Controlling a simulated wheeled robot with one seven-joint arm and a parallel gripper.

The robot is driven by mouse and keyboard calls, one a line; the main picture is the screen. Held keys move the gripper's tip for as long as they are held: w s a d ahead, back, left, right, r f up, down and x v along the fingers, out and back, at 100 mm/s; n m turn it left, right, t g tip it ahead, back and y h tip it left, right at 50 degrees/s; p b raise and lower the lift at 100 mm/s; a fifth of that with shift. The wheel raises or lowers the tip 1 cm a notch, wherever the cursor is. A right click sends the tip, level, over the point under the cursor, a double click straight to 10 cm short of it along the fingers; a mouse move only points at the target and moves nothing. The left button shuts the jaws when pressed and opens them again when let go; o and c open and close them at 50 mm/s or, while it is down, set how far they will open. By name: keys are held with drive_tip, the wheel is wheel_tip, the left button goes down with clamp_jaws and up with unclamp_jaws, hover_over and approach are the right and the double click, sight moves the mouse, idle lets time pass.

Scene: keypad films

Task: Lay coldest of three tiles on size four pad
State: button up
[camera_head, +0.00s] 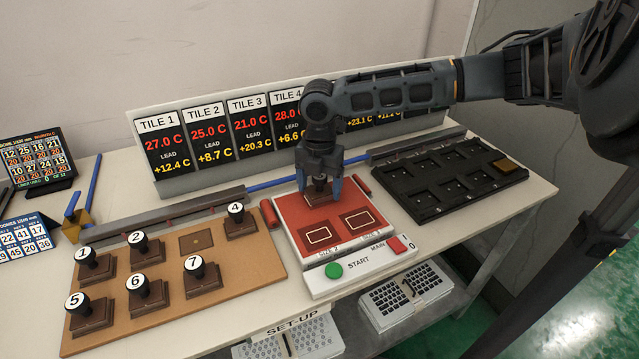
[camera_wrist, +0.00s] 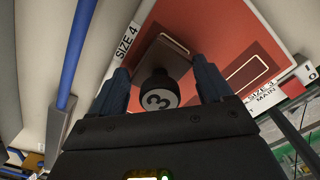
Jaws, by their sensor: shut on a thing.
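The tile's dark brown plate (camera_wrist: 158,62) is over the back part of the red pad board (camera_head: 292,208), beside the SIZE 4 label (camera_wrist: 127,38). I cannot tell whether the plate touches the board. In the head view my gripper hides most of tile 3. Two outlined pads (camera_head: 318,236) at the board's front are bare. The display panel for tile 3 (camera_head: 249,121) reads 21.0 C, tile 2 25.0, tile 1 27.0 and tile 4 28.0.
A tan tray (camera_head: 245,262) holds several numbered tiles and one empty spot (camera_head: 197,241). A black rack (camera_head: 450,178) stands right of the board. A green START button (camera_head: 333,270) and red MAIN switch (camera_head: 400,243) are in front. My arm covers some display panels.

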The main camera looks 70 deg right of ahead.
drive_tip(key=shift+f, duration=0.15)
drive_tip(key=o, duration=1.1)
drive_tip(key=shift+c, duration=0.2)
drive_tip(key=shift+r+b, duration=0.3)
drive_tip(key=shift+r, duration=3.65)
